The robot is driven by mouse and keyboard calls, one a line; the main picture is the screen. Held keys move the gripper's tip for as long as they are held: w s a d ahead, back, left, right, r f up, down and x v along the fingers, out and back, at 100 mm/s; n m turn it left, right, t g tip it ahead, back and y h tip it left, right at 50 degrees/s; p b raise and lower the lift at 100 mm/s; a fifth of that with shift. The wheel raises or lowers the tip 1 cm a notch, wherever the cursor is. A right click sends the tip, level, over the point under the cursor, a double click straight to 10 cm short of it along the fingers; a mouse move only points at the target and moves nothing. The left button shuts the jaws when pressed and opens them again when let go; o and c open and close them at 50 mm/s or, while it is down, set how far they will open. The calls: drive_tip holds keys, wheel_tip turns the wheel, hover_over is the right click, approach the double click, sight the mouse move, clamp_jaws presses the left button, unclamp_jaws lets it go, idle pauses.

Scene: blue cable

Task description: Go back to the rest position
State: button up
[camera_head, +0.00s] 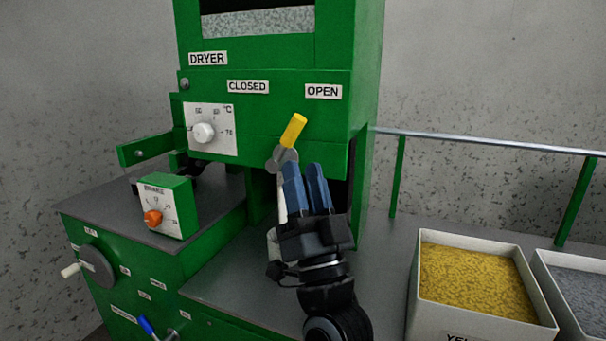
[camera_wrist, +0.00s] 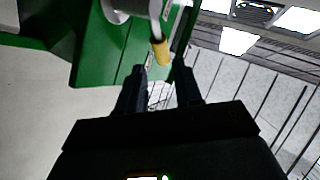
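My gripper (camera_head: 305,188) has two blue fingers pointing up, just below and right of the yellow dryer lever (camera_head: 293,130) in the head view. The lever tilts up and to the right, toward the OPEN label (camera_head: 323,92). In the wrist view the gripper (camera_wrist: 160,84) shows two dark fingers with a gap between them, and nothing is seen held there. The yellow lever end (camera_wrist: 161,53) appears beyond the fingertips, apart from them. The green dryer (camera_head: 262,125) stands behind the gripper.
A white bin of yellow granules (camera_head: 470,280) and a bin of grey granules (camera_head: 580,290) stand at the right. A metal rail (camera_head: 480,142) runs behind them. A control box with an orange knob (camera_head: 153,218) sits at the left. The grey worktop (camera_head: 385,255) between is clear.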

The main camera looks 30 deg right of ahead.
idle(0.3)
drive_tip(key=s+a+f+n+g+y, duration=0.2)
drive_tip(key=s+f+n+g+y, duration=0.4)
drive_tip(key=s+f, duration=1.4)
drive_tip(key=s+a+f+n+g, duration=0.15)
drive_tip(key=s+g, duration=0.45)
drive_tip(key=s, duration=1.3)
wheel_tip(320, 180, up, 15)
drive_tip(key=p, duration=1.5)
drive_tip(key=shift+d+y+p, duration=0.2)
drive_tip(key=shift+y+p, duration=0.1)
drive_tip(key=shift+y, duration=0.1)
